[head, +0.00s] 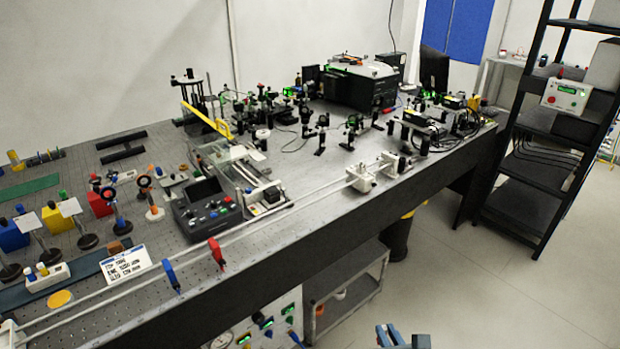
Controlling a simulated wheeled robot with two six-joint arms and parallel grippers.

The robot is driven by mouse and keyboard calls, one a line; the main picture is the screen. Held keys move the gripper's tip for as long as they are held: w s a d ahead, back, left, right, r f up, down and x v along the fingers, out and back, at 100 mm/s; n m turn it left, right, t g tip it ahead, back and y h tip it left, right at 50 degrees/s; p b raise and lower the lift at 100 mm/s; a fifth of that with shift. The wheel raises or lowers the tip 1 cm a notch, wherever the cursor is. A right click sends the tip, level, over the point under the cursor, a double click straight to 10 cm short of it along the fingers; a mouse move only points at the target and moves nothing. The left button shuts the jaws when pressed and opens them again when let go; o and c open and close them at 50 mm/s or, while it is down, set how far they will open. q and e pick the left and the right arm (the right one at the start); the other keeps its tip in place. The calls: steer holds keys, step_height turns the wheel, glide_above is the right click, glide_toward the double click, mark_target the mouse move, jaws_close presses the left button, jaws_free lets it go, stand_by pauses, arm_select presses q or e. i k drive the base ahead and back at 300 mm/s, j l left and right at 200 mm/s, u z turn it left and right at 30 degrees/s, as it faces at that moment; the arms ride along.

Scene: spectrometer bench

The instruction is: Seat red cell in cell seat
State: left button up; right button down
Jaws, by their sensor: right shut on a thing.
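My right gripper (391,337) shows only in part at the bottom edge, with blue fingers in front of the bench and over the floor. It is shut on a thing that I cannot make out. My left gripper is out of view. I cannot pick out the red cell for sure. A small white rack (46,280) at the lower left holds small pieces with blue and yellow tops. I cannot tell the cell seat for sure among the parts around the clear-covered instrument (230,160) with the yellow bar, mid-bench.
A dark control box (208,210) stands mid-bench. A white rail (290,211) with white carriages (360,178) runs along the bench's front edge. Blue and red probes (216,253) stand at that edge. Optics crowd the far end. A grey cart (345,290) stands below; floor at right is clear.

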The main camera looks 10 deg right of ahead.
mark_target(358, 174)
steer(key=i+l+u, duration=0.1)
steer(key=l+u, duration=0.35)
steer(key=i+l+u, duration=0.1)
steer(key=l+u, duration=0.15)
steer(key=u, duration=0.2)
steer(key=l+u, duration=0.7)
steer(key=u, duration=0.25)
steer(key=k+l, duration=0.15)
steer(key=l, duration=0.25)
steer(key=k+l+u, duration=0.15)
steer(key=l, duration=0.25)
steer(key=k+l, duration=0.1)
steer(key=l, duration=0.25)
steer(key=k+l+u, duration=0.15)
steer(key=l, duration=0.25)
steer(key=k+l, duration=0.15)
steer(key=l, duration=0.2)
steer(key=k+l+u, duration=0.15)
steer(key=l, duration=0.2)
